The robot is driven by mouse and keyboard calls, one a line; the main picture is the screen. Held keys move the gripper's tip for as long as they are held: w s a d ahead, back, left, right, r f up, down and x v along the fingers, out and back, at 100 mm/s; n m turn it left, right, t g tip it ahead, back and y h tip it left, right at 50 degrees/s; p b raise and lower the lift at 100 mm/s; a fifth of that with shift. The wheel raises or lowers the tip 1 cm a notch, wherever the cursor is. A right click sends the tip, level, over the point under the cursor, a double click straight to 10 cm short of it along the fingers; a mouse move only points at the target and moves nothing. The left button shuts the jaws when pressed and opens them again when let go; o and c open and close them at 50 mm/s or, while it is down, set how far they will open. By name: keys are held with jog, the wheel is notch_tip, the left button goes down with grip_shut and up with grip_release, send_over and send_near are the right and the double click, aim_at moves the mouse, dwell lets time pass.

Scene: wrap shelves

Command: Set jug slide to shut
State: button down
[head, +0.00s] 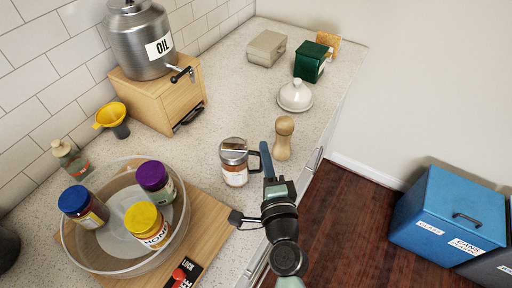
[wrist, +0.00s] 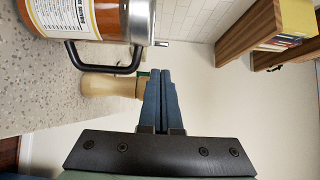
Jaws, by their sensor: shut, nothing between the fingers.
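The jug (head: 235,177) stands on the counter in the head view, with a metal lid, orange contents, a white label and a dark handle. A small slide piece (head: 233,147) shows on its lid; I cannot tell its setting. In the wrist view the jug (wrist: 85,18) appears sideways at the upper left, with its metal rim and dark handle, and a small grey tab (wrist: 161,43) sticks out beyond the rim. My gripper (head: 264,146) is just right of the jug, beside the handle, apart from the lid. Its blue fingers (wrist: 160,72) are together and empty.
A wooden pepper mill (head: 283,138) stands close right of my gripper. A clear round bin (head: 118,262) with several jars sits on a board at left. The oil dispenser (head: 140,45) stands behind on a wooden box.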

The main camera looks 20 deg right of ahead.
aim_at(246, 148)
jog(key=shift+w+a, duration=0.2)
jog(key=shift+a, duration=0.3)
jog(key=shift+w+a, duration=0.2)
jog(key=shift+a, duration=0.25)
jog(key=shift+w+a+p, duration=0.2)
jog(key=shift+w+a, duration=0.05)
jog(key=shift+a, duration=0.25)
jog(key=shift+w+a+p, duration=0.15)
jog(key=shift+w+a, duration=0.05)
jog(key=shift+a, duration=0.25)
jog(key=shift+d, duration=0.1)
